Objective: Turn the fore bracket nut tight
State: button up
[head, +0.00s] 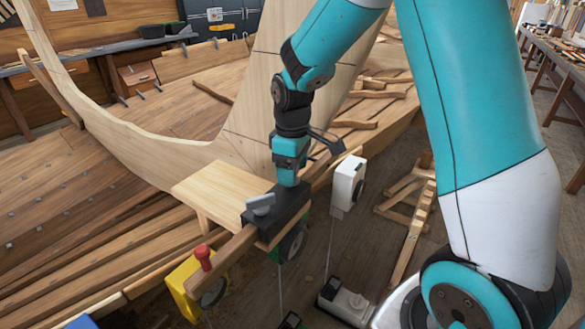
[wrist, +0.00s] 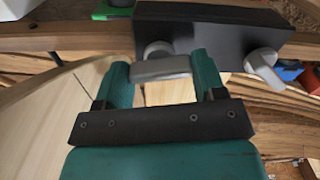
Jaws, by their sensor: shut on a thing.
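A black bracket (head: 286,212) sits on a wooden rail at the hull's edge; it also shows at the top of the wrist view (wrist: 215,28). It carries two grey winged nuts. One nut (wrist: 160,68) lies between the teal fingers of my gripper (wrist: 163,76), which is shut on it. The other nut (wrist: 265,68) is free, to the right in the wrist view; a grey nut stands clear on the bracket in the head view (head: 260,204). In the head view my gripper (head: 287,180) points down at the bracket's far end, and its fingertips are hard to make out.
A pale board (head: 215,188) lies left of the bracket. A yellow clamp-like device with a red knob (head: 203,257) is on the rail nearer me. A white device (head: 348,180) hangs to the right. Timber and a wooden trestle (head: 413,235) lie on the floor.

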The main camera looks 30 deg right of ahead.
jog(key=shift+m, duration=0.3)
jog(key=m, duration=0.4)
jog(key=shift+m, duration=2.1)
jog(key=o, duration=0.9)
jog(key=shift+r, duration=0.1)
